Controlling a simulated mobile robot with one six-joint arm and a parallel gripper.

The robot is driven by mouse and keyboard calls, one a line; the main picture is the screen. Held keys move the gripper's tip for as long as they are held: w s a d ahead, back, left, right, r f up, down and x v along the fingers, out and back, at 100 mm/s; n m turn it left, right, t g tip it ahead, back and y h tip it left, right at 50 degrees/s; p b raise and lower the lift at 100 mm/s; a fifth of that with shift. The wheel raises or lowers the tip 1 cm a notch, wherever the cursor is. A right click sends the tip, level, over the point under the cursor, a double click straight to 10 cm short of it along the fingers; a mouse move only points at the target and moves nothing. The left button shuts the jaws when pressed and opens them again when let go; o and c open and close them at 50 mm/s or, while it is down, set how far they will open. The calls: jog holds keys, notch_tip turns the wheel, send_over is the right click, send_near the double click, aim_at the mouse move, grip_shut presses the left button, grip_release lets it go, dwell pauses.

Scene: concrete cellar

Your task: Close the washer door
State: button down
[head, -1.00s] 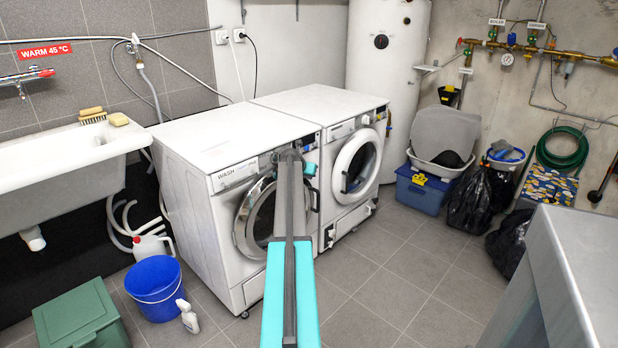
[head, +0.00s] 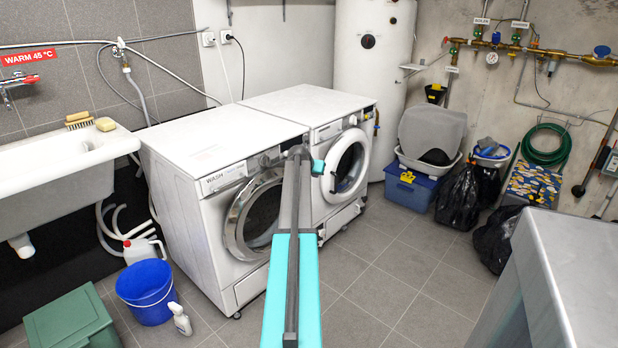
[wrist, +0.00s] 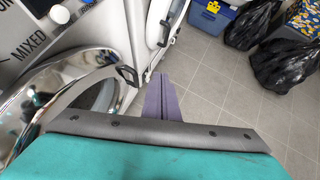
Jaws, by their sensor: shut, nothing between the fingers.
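The white washer (head: 213,210), marked WASH, stands left of a similar machine. Its round door (head: 236,232) has a chrome rim and dark glass. In the head view my arm covers the door's right part, so I cannot tell whether it is fully shut. In the wrist view the chrome rim (wrist: 22,108) fills the left side, with a dark handle (wrist: 127,76) at its right edge. My gripper (wrist: 160,80) is shut and empty, its purple-grey fingers just right of the handle, seemingly apart from it. The fingers are hidden in the head view.
The second white machine (head: 345,150) stands right of the washer. A blue bucket (head: 148,297), a spray bottle (head: 181,320) and a green box (head: 75,325) are on the floor at left. A grey surface (head: 580,275) is close at right. The middle floor is clear.

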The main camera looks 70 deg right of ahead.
jog(key=shift+s+a+r, duration=0.2)
jog(key=shift+s+r, duration=0.35)
jog(key=shift+r, duration=0.05)
